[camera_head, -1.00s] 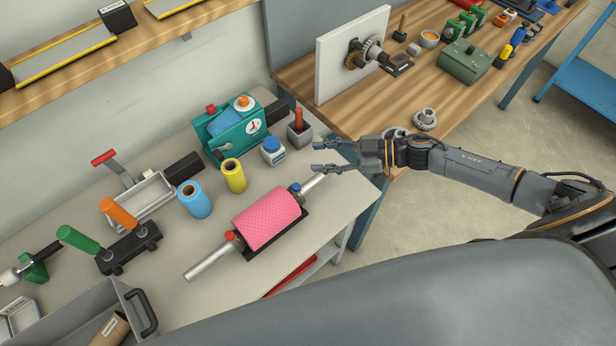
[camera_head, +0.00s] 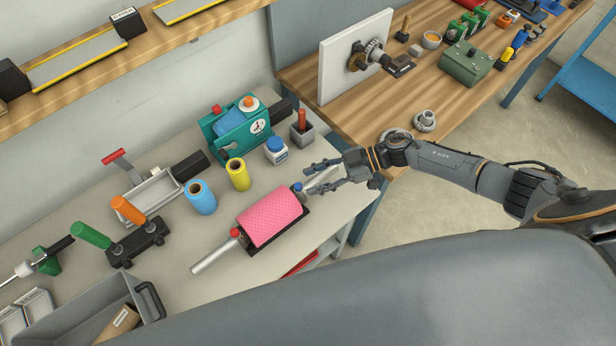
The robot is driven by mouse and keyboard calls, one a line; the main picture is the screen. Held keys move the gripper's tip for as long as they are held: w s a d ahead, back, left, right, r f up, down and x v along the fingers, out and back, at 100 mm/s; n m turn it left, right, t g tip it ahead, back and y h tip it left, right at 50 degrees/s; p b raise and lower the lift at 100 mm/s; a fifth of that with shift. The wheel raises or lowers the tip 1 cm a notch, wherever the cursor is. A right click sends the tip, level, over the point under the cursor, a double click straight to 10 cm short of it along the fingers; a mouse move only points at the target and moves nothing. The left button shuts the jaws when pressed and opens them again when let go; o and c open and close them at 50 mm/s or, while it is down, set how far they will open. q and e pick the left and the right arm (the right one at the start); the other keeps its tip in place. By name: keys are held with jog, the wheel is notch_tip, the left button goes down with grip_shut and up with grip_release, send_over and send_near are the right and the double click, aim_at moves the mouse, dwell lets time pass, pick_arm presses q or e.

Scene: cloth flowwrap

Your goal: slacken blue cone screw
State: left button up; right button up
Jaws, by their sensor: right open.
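The blue cone screw (camera_head: 298,188) is a small blue knob at the right end of a roll of pink cloth (camera_head: 270,218). The roll sits on a silver shaft (camera_head: 211,256) over a dark base on the light workbench. My right gripper (camera_head: 311,179) is open, its two fingers pointing left. Its fingertips are just right of the blue screw, and the lower finger looks very close to it. I cannot tell whether they touch. The gripper covers the right end of the shaft. My left gripper is not in view.
A red knob (camera_head: 235,233) marks the roll's left end. Behind the roll stand a yellow spool (camera_head: 238,176), a blue spool (camera_head: 200,199), a blue-capped bottle (camera_head: 276,152) and a teal machine (camera_head: 233,128). A grey bin (camera_head: 75,306) stands at the front left.

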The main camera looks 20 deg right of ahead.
aim_at(298, 187)
jog(key=shift+x, duration=1.2)
grip_shut()
